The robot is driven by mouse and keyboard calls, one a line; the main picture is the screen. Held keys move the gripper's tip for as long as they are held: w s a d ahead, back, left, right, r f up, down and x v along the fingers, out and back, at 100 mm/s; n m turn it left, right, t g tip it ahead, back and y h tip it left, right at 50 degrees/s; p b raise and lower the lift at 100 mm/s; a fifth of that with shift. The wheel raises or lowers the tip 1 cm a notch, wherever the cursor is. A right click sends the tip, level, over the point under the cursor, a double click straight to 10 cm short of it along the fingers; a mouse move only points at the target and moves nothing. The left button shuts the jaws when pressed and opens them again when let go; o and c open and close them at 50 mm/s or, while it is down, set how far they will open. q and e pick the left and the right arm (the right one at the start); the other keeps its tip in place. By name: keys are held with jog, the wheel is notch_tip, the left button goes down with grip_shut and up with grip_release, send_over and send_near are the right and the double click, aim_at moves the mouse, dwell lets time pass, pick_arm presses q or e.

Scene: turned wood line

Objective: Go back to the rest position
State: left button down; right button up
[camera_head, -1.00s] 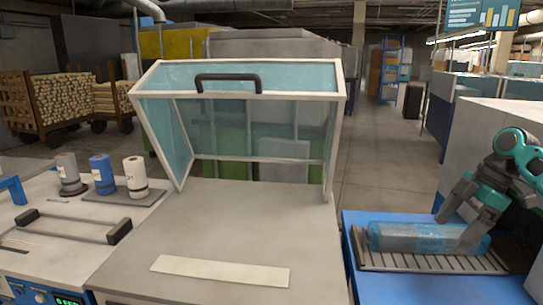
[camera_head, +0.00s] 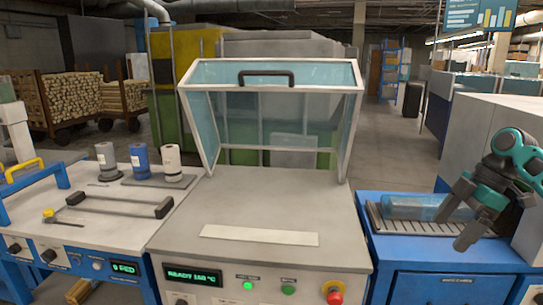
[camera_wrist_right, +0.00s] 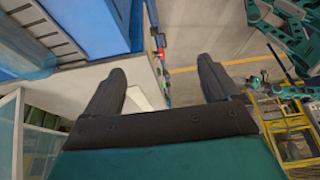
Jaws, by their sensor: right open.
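My right gripper (camera_head: 457,224) is in front of the right part of the slatted rack in the head view, fingers pointing down and left. It is open with nothing between its fingers; in the right wrist view the fingers (camera_wrist_right: 162,70) are spread wide. A clear blue wrapped pack (camera_head: 408,206) lies on the slatted rack (camera_head: 385,230), its right end partly hidden behind the gripper. In the right wrist view the slatted rack (camera_wrist_right: 42,32) is at the upper left, apart from the fingers. My left gripper is not in view.
A machine with a raised clear lid (camera_head: 270,76) stands in the middle, a pale strip (camera_head: 259,235) on its bare top. A blue cabinet (camera_head: 450,285) carries the rack. At left are several spools (camera_head: 140,160) and a sealer bar (camera_head: 120,206).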

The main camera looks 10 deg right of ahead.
jog(key=a+f+m+t+h, duration=0.1)
jog(key=a+f, duration=0.5)
jog(key=f, duration=0.3)
jog(key=s+a+f+m+t, duration=0.1)
jog(key=a+f+m, duration=0.1)
jog(key=a+f, duration=0.5)
jog(key=a+f+m+t+h, duration=0.1)
jog(key=a+f, duration=0.3)
jog(key=f, duration=0.7)
jog(key=s+a+f+m+t, duration=0.2)
jog(key=s+a+f+m, duration=0.15)
jog(key=s+a, duration=0.35)
jog(key=s+a+r+m+t, duration=0.1)
jog(key=s+a+m+t, duration=0.3)
jog(key=s, duration=0.5)
jog(key=shift+s+a+r, duration=0.2)
jog(key=shift+a+r, duration=0.05)
jog(key=shift+a, duration=0.25)
